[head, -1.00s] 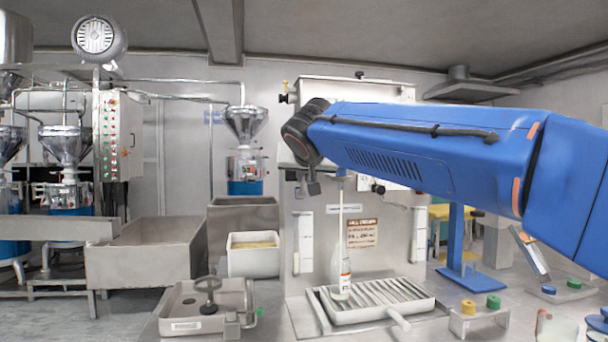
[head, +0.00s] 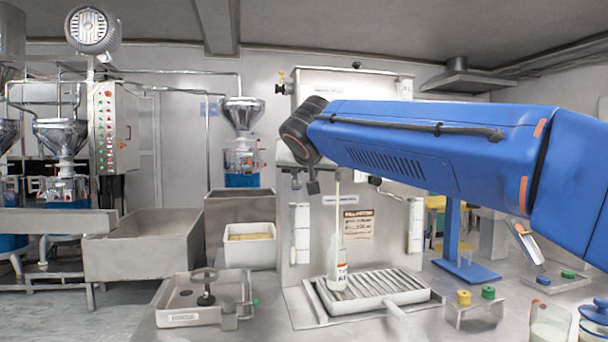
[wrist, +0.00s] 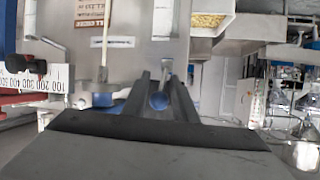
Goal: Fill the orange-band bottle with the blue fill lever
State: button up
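The bottle with the orange band (head: 337,272) stands upright on the slatted drip tray (head: 392,302) in front of the steel filling machine (head: 388,235). A thin pale vertical line (head: 338,205), a stream or a tube, runs down to its neck and also shows in the wrist view (wrist: 105,40). The fill level in the bottle is too small to read. In the wrist view, the blue ball of the fill lever (wrist: 159,101) sits between the two dark fingers of my gripper (wrist: 160,92), which look closed on it. In the head view my arm hides most of the lever.
A stand with yellow and green caps (head: 475,304) is right of the tray. A glass of white liquid (head: 550,326) stands at the lower right. A blue stand (head: 466,272) stands behind.

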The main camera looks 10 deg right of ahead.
jog(key=v, duration=1.7)
jog(key=shift+s, duration=0.2)
